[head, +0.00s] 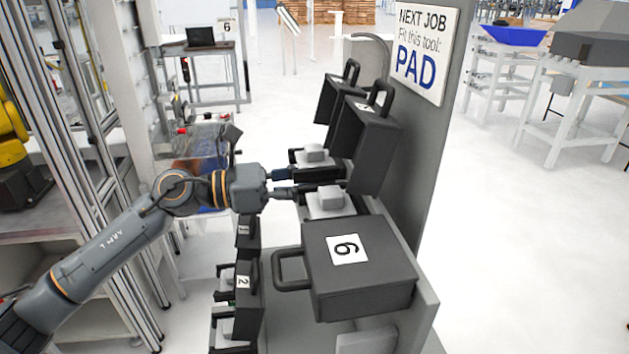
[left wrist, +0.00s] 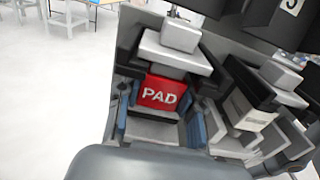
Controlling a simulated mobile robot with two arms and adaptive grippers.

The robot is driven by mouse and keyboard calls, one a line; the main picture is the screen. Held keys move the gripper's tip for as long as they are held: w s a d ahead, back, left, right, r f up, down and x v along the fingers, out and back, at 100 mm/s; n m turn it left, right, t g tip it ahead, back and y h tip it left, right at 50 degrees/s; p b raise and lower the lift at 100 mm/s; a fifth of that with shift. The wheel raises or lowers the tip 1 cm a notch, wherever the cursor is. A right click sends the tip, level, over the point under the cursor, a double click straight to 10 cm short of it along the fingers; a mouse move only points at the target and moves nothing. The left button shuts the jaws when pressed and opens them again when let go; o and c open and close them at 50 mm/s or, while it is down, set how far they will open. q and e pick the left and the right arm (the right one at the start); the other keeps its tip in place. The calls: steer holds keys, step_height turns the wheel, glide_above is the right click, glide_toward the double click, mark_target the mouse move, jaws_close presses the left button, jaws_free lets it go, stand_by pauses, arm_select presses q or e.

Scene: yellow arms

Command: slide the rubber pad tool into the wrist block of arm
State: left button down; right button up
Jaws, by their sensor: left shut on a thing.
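The rubber pad tool shows in the left wrist view as a grey block with a red PAD label (left wrist: 162,94). It sits in an open black case on the rack. My left gripper (head: 287,183) reaches in from the left at that open case; in the left wrist view its blue-sided fingers stand on either side of the label. It is shut on the pad tool. A yellow arm (head: 12,150) stands at the far left edge of the head view; its wrist block is not visible. My right gripper is not in view.
A grey rack panel (head: 445,130) carries a sign (head: 422,50) reading NEXT JOB, PAD. A closed case numbered 6 (head: 372,285) juts out in front. Raised black lids (head: 372,148) stand just right of the gripper. Another case, numbered 2 (head: 245,290), is lower down. Open floor lies right.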

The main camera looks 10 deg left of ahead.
arm_select(q)
steer(key=shift+r, duration=0.3)
steer(key=shift+b, duration=0.45)
stand_by(0.6)
steer(key=shift+s+a+f+b, duration=0.1)
steer(key=shift+s+a+b, duration=0.1)
steer(key=shift+a+b, duration=0.25)
steer(key=shift+s+a+b, duration=0.2)
steer(key=shift+a+b, duration=0.15)
steer(key=shift+a, duration=0.1)
stand_by(0.6)
steer(key=shift+a+b, duration=0.1)
steer(key=shift+b, duration=0.25)
